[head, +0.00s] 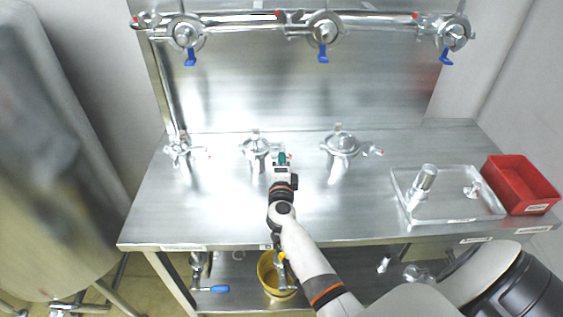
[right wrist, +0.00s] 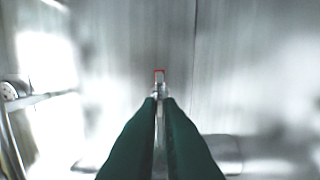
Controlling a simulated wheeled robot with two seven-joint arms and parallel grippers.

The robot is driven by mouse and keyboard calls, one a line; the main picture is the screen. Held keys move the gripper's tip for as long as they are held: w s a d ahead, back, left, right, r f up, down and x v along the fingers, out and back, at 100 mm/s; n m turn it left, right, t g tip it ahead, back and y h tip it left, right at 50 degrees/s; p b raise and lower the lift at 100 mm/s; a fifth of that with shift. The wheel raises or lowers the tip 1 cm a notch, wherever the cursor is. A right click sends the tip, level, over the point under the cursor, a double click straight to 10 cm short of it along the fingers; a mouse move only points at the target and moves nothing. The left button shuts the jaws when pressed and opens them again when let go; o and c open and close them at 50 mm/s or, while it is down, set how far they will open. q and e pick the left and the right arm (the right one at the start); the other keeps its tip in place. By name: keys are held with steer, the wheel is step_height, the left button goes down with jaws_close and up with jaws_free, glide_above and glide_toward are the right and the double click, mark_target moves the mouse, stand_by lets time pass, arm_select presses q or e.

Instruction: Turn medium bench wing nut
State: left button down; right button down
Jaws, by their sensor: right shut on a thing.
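The middle bench clamp fitting (head: 254,147) stands on the steel bench, between a smaller one on the left and a larger one on the right. My right gripper (head: 282,157) is at the right side of this middle fitting, and its green fingers hide the wing nut in the head view. In the right wrist view, the two green fingers (right wrist: 161,98) are nearly together on a thin metal piece, which appears to be the wing nut (right wrist: 159,88). A small red outlined end (right wrist: 159,72) shows just beyond the fingertips. My left gripper is not in view.
The small clamp fitting (head: 180,149) and large clamp fitting (head: 341,145) stand on either side. A clear tray (head: 460,213) with metal parts and a red bin (head: 520,184) are at the right. A pipe (head: 250,21) with clamps runs above. The bench front is mostly clear.

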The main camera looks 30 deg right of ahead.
steer(key=shift+f, duration=0.1)
steer(key=c, duration=1.6)
jaws_free()
steer(key=shift+s, duration=0.1)
steer(key=b+v, duration=0.1)
steer(key=v, duration=1)
steer(key=shift+a, duration=0.1)
steer(key=shift+s+a, duration=0.3)
steer(key=shift+s, duration=0.05)
